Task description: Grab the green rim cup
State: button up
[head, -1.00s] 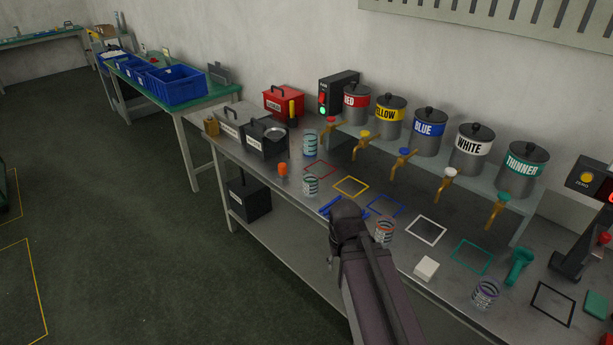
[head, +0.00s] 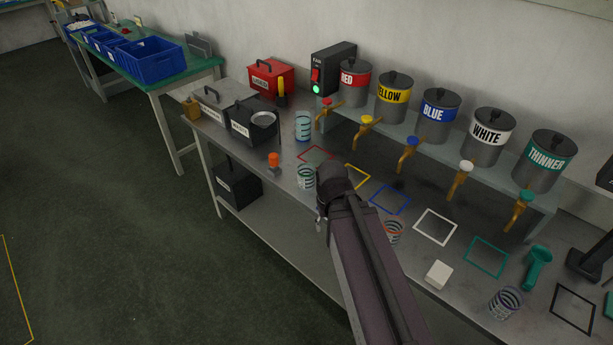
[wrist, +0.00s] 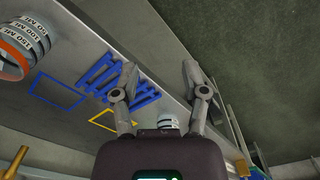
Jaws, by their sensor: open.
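A clear cup with a dark green rim (head: 306,177) stands upright near the front edge of the metal bench, just left of my arm's end. My gripper (wrist: 160,68) is open, with its two fingers apart and nothing held. In the head view the gripper (head: 321,222) is mostly hidden behind my arm, near the bench's front edge. In the wrist view part of a white-banded cup (wrist: 168,123) shows above the gripper body; its rim colour is unclear. A second cup with teal bands (head: 304,127) stands farther back.
An orange-rimmed cup (head: 393,233) stands right of my arm, and a dark purple-rimmed cup (head: 506,302) farther right. An orange-capped item (head: 273,162) stands left of the green-rimmed cup. Paint taps (head: 408,153) overhang the back.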

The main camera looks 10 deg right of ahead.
jog(key=o, duration=0.6)
jog(key=shift+w, duration=0.1)
jog(key=shift+w+a+f+n+h+b, duration=0.1)
jog(key=shift+w+f+n+h+b, duration=0.2)
jog(key=shift+w+n, duration=0.15)
jog(key=w+a+n+t+h+b, duration=0.4)
jog(key=w+n, duration=0.6)
jog(key=n, duration=0.3)
jog(key=w+a+n+t+h+b, duration=0.4)
jog(key=w+n, duration=0.6)
jog(key=n, duration=0.3)
jog(key=shift+r+n+t+b, duration=0.35)
jog(key=shift+t+b, duration=0.45)
jog(key=shift+b, duration=0.2)
jog(key=shift+w+f, duration=0.1)
jog(key=shift+w, duration=0.05)
